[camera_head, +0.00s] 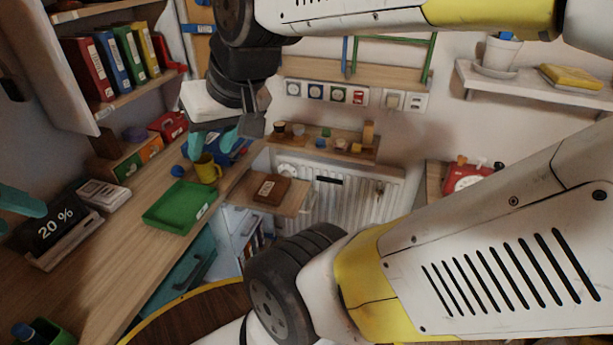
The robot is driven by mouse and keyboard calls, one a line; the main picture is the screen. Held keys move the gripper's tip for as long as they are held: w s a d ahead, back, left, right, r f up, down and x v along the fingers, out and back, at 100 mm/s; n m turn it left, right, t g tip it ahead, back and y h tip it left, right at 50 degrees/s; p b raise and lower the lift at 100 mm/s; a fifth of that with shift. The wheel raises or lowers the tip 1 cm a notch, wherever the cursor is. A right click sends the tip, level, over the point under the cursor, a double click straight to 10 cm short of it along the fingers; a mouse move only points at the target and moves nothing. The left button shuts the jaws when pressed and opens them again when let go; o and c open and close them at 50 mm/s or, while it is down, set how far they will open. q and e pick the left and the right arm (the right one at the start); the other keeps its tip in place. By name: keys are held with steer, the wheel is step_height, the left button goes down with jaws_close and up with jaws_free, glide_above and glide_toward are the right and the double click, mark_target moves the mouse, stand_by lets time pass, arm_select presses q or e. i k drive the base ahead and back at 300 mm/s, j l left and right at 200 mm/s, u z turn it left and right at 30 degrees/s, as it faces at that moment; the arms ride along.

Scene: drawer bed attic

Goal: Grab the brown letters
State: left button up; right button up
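A brown, flat, block-like item with a pale label (271,189), which may be the brown letters, lies on a small wooden shelf (238,193) in the middle of the view. My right gripper (214,141) hangs down from an arm crossing the top of the view. Its teal fingertips are apart, with nothing seen between them. It appears above and left of the brown item, over the far end of the desk. My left gripper (20,203) shows only as teal finger parts at the left edge; the rest is out of frame.
A green tray (179,208) and a yellow mug (207,170) stand on the wooden desk (113,262). A "20 %" sign (55,230) stands near my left gripper. A white radiator (345,204) is behind the small shelf. My own arm link fills the lower right.

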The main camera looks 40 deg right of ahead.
mark_target(271, 192)
steer(key=z, duration=1.05)
steer(key=i+l+u, duration=0.2)
steer(key=u, duration=0.15)
steer(key=i+l+u, duration=0.15)
steer(key=l+u, duration=0.2)
steer(key=i+l+u, duration=0.1)
steer(key=l+u, duration=0.25)
